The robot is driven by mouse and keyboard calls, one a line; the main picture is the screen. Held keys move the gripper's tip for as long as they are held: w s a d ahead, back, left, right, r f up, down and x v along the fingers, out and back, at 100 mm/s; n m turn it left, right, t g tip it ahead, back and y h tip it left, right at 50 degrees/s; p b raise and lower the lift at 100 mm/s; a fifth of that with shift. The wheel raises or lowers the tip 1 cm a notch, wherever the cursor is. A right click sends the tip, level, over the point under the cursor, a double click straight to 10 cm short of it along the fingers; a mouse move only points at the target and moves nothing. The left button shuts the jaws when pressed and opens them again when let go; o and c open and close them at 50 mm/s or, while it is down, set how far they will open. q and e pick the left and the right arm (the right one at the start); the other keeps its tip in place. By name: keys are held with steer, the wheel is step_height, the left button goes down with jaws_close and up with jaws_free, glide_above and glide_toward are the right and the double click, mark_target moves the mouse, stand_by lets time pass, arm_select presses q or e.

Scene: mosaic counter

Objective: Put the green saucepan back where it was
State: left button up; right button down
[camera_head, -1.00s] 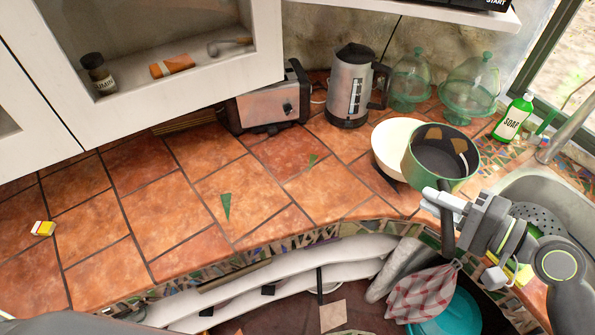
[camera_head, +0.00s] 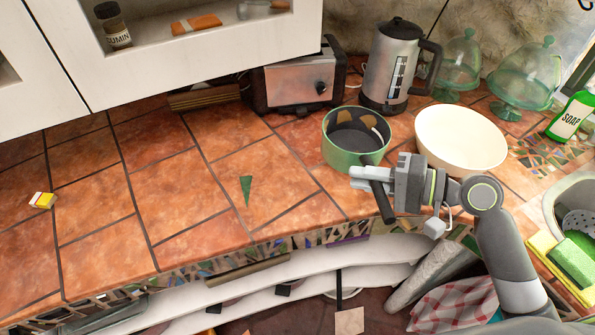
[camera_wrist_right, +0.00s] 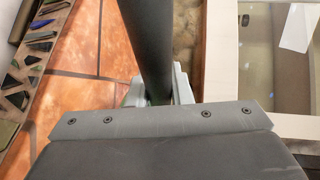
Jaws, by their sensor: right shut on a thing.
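The green saucepan (camera_head: 350,157) is at the counter's middle right in the head view, in front of the toaster and kettle and left of the cream bowl. Its dark handle points toward the front edge. My right gripper (camera_head: 362,180) is shut on that handle. In the right wrist view the dark handle (camera_wrist_right: 147,45) runs between the two fingers. The pan looks upright; I cannot tell whether its base touches the tiles. My left gripper is not in view.
A cream bowl (camera_head: 461,138) stands close to the pan's right. The toaster (camera_head: 297,82) and kettle (camera_head: 392,68) are behind it. Glass domes (camera_head: 526,75) and a soap bottle (camera_head: 571,116) are at the right. The tiled counter (camera_head: 190,180) to the left is mostly clear.

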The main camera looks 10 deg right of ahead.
steer(key=w+a+r+n+g+y+p, duration=0.1)
steer(key=w+a+r+n+g, duration=0.15)
steer(key=a+n+g, duration=0.35)
steer(key=f, duration=0.3)
steer(key=f+m, duration=0.1)
steer(key=f, duration=0.1)
steer(key=a+f+m+p, duration=0.1)
steer(key=f, duration=0.2)
steer(key=shift+s+f+t, duration=0.3)
steer(key=shift+s+f, duration=0.05)
steer(key=shift+d+f, duration=0.1)
steer(key=shift+f, duration=0.3)
steer(key=c, duration=1.3)
jaws_free()
